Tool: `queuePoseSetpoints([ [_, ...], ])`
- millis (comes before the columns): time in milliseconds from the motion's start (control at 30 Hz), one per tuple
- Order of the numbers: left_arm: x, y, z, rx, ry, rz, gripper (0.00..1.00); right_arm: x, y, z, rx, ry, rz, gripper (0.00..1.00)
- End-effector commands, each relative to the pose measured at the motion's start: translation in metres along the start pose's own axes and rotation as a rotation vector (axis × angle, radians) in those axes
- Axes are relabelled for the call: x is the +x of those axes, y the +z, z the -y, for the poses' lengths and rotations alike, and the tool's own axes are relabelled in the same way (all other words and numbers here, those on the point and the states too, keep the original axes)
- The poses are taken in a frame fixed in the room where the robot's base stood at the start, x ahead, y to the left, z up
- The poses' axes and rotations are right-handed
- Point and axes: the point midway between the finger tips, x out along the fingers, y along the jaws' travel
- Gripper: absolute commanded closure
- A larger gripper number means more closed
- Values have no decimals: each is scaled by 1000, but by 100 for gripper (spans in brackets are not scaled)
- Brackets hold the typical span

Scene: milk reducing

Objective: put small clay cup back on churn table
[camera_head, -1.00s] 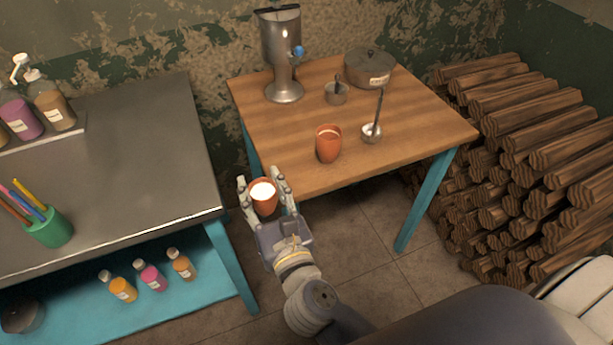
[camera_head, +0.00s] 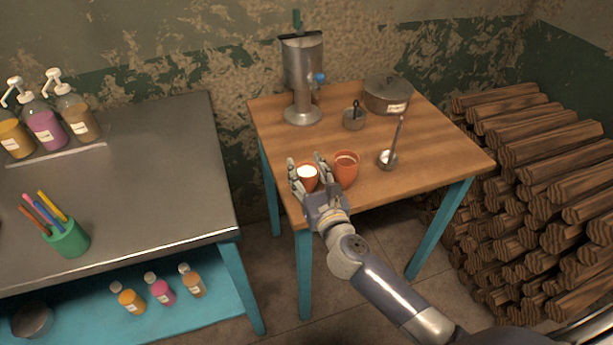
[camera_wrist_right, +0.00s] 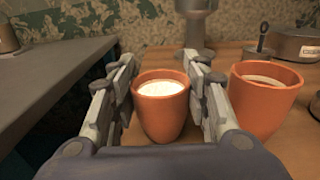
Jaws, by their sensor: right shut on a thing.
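The small clay cup (camera_head: 307,178) is orange-brown and holds white liquid. It also shows in the right wrist view (camera_wrist_right: 162,108), upright between the fingers. My right gripper (camera_head: 308,172) is shut on it at the near left part of the wooden churn table (camera_head: 430,150). I cannot tell whether the cup's base touches the tabletop. A larger clay cup (camera_head: 346,170) stands just right of the gripper, close to its right finger. It also shows in the right wrist view (camera_wrist_right: 262,105). My left gripper is not in view.
A metal churn (camera_head: 303,80) stands at the table's back left. A lidded pot (camera_head: 387,95), a small metal cup (camera_head: 354,117) and a ladle (camera_head: 389,157) are to the right. A metal counter (camera_head: 150,190) is on the left. Stacked logs (camera_head: 540,170) fill the right side.

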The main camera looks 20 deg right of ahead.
Motion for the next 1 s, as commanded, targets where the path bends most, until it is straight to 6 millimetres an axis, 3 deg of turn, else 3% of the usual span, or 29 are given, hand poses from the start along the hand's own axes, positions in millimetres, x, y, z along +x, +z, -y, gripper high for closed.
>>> queuePoseSetpoints([
  [33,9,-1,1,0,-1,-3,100,0,-15,0,-1,-1,-2,85],
  [100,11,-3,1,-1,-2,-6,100,0,-19,0,1,-1,0,85],
  [467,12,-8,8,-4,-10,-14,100,0,-22,0,0,-1,1,85],
  [500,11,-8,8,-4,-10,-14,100,-1,-22,0,0,-1,0,53],
  [600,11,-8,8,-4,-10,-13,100,-1,-21,0,0,0,0,36],
  [1000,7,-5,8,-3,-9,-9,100,0,-15,0,-1,0,1,36],
])
